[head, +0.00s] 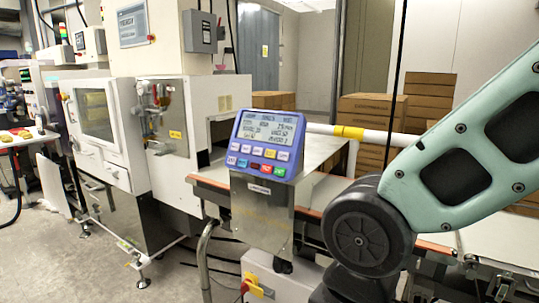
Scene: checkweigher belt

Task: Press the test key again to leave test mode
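The blue control panel (266,145) of the checkweigher stands tilted on a metal box in the middle of the head view. Its grey screen (269,129) is lit and shows several lines of dark text, too small to read surely. Below it are two rows of keys (258,159), some pale, some blue, red and green. Their labels are too small to read, so I cannot tell which is the test key. My arm shows at the right, with its links to the right of the panel. My gripper is out of view.
A conveyor belt (325,190) with orange edges runs behind the panel. A white pipe with a yellow band (348,132) lies behind it. Cardboard boxes (372,107) are stacked at the back. A curved metal rail (203,255) stands below left. The floor at the left front is clear.

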